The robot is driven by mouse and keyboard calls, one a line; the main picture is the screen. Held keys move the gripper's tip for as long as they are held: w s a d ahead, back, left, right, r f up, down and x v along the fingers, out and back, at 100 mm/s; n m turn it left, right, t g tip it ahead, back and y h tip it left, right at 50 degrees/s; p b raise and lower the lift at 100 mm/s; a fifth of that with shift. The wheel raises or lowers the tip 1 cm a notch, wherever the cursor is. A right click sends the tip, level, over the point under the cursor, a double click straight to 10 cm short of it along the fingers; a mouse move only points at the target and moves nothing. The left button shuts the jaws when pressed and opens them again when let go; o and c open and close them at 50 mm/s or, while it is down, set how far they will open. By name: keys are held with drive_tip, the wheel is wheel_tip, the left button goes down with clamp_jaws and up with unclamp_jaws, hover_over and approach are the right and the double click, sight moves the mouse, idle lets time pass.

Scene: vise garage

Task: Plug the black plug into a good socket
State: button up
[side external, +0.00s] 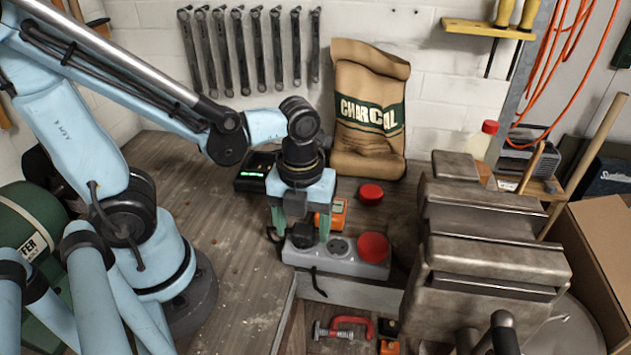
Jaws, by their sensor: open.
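A grey power strip (335,264) lies on the workbench below my gripper. A round socket (339,247) shows bare in its middle. A round red cover (373,246) sits over the strip's right end. The black plug (302,236) appears at the strip's left end; I cannot tell how far it sits in a socket there. My gripper (301,228) points down with its green-tipped fingers open, one on each side of the plug. Whether the fingers touch it is unclear. A short black cord (317,284) hangs over the strip's front side.
An orange device (338,212) stands just behind the strip, and a red disc (370,193) lies farther back. A black box with green lights (257,172) is at the back left. A large metal vise (488,255) stands close on the right. The bench's left part is clear.

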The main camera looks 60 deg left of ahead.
drive_tip(key=shift+r, duration=0.1)
wheel_tip(320, 180, up, 12)
idle(0.9)
drive_tip(key=w+a+f+n+t, duration=0.1)
drive_tip(key=w+a+n+t, duration=0.1)
drive_tip(key=n, duration=1.1)
drive_tip(key=w+a+f+n+t, duration=0.2)
drive_tip(key=n+t, duration=0.3)
drive_tip(key=n, duration=0.9)
drive_tip(key=shift+w+f, duration=0.3)
drive_tip(key=shift+w, duration=0.4)
drive_tip(key=shift+a, duration=0.1)
